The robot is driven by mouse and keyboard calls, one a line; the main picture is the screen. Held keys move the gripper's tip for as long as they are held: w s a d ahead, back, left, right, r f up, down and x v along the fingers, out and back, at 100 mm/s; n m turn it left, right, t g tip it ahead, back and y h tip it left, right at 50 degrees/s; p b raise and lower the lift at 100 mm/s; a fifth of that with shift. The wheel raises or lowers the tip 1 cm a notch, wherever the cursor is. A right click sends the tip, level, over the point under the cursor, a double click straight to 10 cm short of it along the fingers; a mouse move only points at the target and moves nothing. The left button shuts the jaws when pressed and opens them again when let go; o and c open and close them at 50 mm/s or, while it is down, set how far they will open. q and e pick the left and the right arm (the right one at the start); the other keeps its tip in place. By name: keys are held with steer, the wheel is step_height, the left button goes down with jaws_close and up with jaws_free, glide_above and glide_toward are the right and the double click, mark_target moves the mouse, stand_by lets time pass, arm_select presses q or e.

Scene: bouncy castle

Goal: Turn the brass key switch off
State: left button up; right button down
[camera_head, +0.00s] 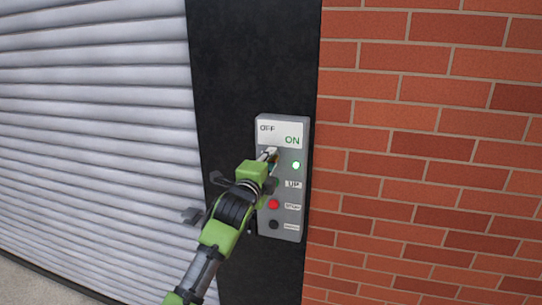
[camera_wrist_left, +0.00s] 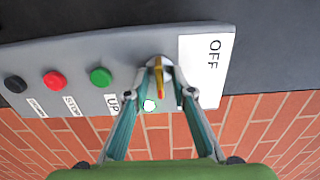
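The grey control box (camera_head: 301,215) is mounted on the dark strip of wall. Its white plate reads OFF at upper left and ON, in green, at right; the wrist view shows the plate (camera_wrist_left: 206,85) with ON hidden behind a finger. The brass key (camera_wrist_left: 158,78) sits in its switch below the plate, lying across the box's width. My left gripper (camera_head: 270,155) is at the switch, its fingertips (camera_wrist_left: 160,72) closed in on both sides of the key. The lamp (camera_head: 296,165) beside it glows green-white. My right gripper is not in view.
Below the switch are a green UP button (camera_wrist_left: 101,77), a red STOP button (camera_head: 273,204) and a black button (camera_head: 274,224). A ribbed metal shutter (camera_head: 90,110) is at left and a brick wall (camera_head: 430,150) at right. The wall around the box is flat.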

arm_select(q)
steer(key=shift+w+d, duration=0.2)
steer(key=shift+w, duration=0.2)
jaws_close()
